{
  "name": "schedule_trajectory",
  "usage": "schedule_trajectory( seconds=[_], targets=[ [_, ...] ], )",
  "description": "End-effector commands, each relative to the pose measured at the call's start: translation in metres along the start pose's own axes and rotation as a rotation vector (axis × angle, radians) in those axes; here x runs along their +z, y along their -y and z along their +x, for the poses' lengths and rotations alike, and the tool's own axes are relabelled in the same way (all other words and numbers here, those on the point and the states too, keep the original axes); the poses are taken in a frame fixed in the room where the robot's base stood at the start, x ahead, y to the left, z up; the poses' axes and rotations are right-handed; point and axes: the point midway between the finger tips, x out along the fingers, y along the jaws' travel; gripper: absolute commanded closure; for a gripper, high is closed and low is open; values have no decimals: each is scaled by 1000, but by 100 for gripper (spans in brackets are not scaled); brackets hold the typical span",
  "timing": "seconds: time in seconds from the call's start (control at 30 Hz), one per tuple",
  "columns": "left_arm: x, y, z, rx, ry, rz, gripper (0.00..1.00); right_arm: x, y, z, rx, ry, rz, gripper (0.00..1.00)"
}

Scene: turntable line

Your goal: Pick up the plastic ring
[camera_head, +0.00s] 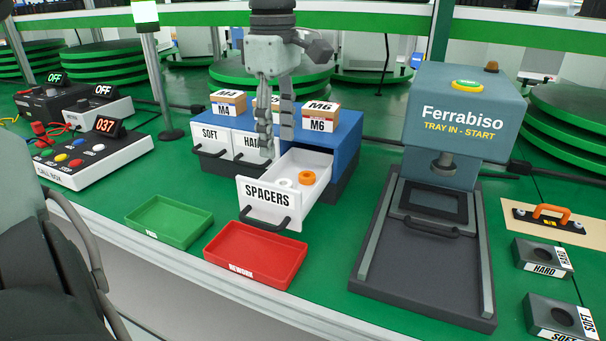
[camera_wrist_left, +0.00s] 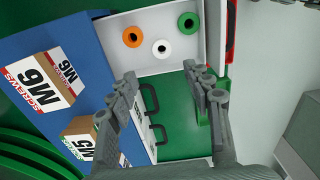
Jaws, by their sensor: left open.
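The drawer labelled SPACERS (camera_head: 268,205) is pulled out of the blue cabinet (camera_head: 345,140). A white ring (camera_head: 285,183) and an orange ring (camera_head: 306,177) lie flat inside it. The left wrist view shows the orange ring (camera_wrist_left: 132,37), the white ring (camera_wrist_left: 161,48) and also a green ring (camera_wrist_left: 187,22); the green one is hidden in the head view. I cannot tell which ring is plastic. My left gripper (camera_head: 276,145) is open and empty, fingers down, above the cabinet front and the drawer. Its two fingers show apart in the left wrist view (camera_wrist_left: 160,80). My right gripper is not in view.
A green tray (camera_head: 170,240) and a red REWORK tray (camera_head: 255,283) lie before the drawers. M4 and M6 boxes (camera_head: 322,108) stand on the cabinet. The Ferrabiso press (camera_head: 465,105) is to the right, the button box (camera_head: 95,165) to the left. The SOFT drawer (camera_head: 210,136) is closed.

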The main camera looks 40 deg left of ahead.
Motion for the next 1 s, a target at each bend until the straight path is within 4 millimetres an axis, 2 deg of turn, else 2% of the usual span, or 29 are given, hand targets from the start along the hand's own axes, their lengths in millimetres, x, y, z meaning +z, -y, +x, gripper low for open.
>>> schedule_trajectory(
  seconds=[0.5, 0.63, 0.83, 1.0],
  targets=[
    [7, 3, 67, -4, 3, -2, 50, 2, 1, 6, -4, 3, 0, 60],
    [7, 2, 74, -1, 2, -2, 50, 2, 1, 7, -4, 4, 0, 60],
    [7, 2, 74, 0, 2, -2, 50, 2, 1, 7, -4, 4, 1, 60],
    [7, 2, 74, 0, 2, -3, 71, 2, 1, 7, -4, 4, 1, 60]
  ],
)
